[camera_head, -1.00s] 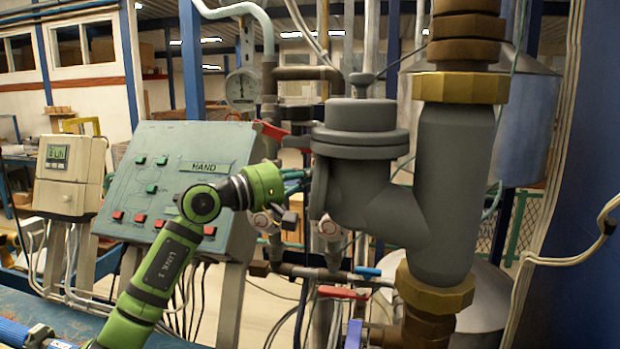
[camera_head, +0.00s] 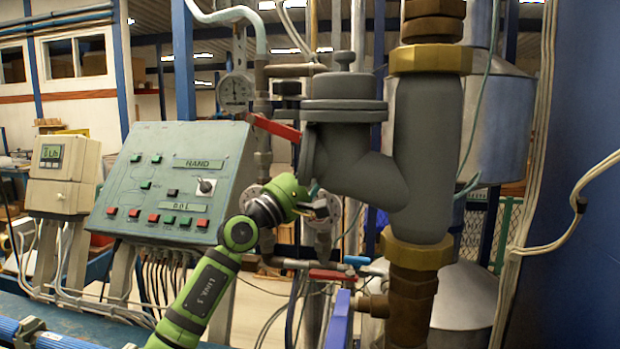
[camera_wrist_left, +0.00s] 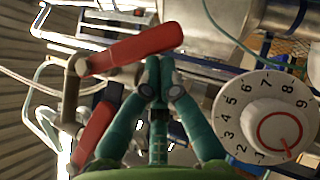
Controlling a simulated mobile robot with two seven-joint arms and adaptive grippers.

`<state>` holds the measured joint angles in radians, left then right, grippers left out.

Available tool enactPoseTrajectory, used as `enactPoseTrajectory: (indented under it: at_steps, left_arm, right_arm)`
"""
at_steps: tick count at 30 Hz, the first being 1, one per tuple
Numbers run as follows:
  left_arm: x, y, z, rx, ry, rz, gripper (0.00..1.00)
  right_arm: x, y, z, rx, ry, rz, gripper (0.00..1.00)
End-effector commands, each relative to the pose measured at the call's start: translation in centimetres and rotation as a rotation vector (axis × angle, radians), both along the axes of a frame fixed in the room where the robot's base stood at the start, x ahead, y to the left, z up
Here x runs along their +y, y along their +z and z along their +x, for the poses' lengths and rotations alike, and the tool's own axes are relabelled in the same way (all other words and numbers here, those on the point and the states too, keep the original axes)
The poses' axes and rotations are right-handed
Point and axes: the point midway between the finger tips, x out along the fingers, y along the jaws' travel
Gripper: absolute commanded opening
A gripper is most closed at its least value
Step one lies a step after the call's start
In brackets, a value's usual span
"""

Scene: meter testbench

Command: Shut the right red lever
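In the head view one red lever (camera_head: 275,127) slants down to the right from a vertical pipe, beside the grey valve body. A second red lever (camera_head: 332,275) lies nearly level on the lower pipe, further right. The wrist view shows a large red lever (camera_wrist_left: 135,50) and another red lever (camera_wrist_left: 93,135) at lower left. My left gripper (camera_wrist_left: 160,68) has its teal fingertips together, close to the large lever's end; contact cannot be told. In the head view my left gripper (camera_head: 315,193) is partly hidden in front of the grey valve body. My right gripper is not in view.
A grey valve body (camera_head: 355,150) and thick pipe (camera_head: 428,150) stand to the right. A green control panel (camera_head: 170,180) and a meter box (camera_head: 62,175) are at left. A blue handle (camera_head: 355,261) is near the lower lever. A numbered white dial (camera_wrist_left: 265,115) is in the wrist view.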

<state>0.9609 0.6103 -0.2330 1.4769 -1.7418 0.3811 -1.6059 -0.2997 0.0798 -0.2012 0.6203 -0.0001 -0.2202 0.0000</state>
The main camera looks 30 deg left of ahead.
Motion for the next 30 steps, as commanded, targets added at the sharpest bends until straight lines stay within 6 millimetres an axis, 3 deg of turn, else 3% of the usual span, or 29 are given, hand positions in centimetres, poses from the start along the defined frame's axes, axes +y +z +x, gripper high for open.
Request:
enactPoseTrajectory:
  at_steps: [13, 30]
  left_arm:
    - [-3.6, 2.0, 1.1, -0.105, -0.004, -0.391, 0.0]
    - [-5.1, 3.0, 1.5, -0.164, 0.002, -0.609, 0.0]
  right_arm:
    - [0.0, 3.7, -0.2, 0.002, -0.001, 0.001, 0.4]
    - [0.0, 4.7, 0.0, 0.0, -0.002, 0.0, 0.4]
